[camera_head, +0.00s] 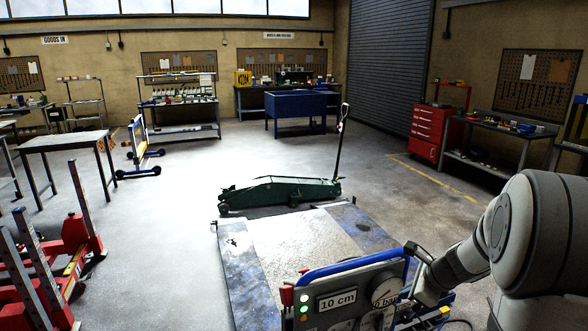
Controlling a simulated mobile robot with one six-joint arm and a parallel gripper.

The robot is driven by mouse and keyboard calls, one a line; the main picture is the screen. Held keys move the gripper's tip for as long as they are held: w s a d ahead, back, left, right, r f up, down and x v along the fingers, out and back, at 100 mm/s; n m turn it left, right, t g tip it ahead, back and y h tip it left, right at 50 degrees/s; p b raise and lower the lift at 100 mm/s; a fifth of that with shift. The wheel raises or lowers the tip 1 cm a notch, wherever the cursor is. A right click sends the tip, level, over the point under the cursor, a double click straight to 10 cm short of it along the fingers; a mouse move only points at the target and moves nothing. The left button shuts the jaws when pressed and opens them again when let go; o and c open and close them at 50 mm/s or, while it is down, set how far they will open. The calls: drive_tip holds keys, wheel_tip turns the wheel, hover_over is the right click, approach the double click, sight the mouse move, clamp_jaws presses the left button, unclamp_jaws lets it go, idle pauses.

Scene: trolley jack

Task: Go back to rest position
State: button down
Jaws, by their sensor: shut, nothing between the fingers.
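The green trolley jack (272,191) stands on the floor in the middle of the head view, with its long black handle (339,142) leaning up at its right end. A control panel (345,297) with a blue top rail is at the bottom, showing "10 cm", a "0 bar" dial and small indicator lights. My arm comes in from the right, and my gripper (414,249) is small and dark at the panel's upper right corner. It is shut and holds nothing. I cannot tell whether it touches the panel.
A flat platform with blue, worn side strips (240,268) lies between the panel and the jack. Red stands (75,240) and a grey table (65,141) are on the left. A red tool cabinet (430,133) and a workbench are on the right. The floor around the jack is mostly clear.

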drive_tip(key=s+a+r+n+g+b, duration=0.2)
drive_tip(key=s+a+r+n, duration=0.3)
drive_tip(key=s+a+n, duration=0.65)
drive_tip(key=s+a+n+h, duration=0.2)
drive_tip(key=s+n+h, duration=0.1)
drive_tip(key=s+n, duration=0.9)
drive_tip(key=shift+s+r+g+b, duration=0.2)
drive_tip(key=shift+s+g+b, duration=0.1)
drive_tip(key=shift+b, duration=0.15)
drive_tip(key=shift+a, duration=0.1)
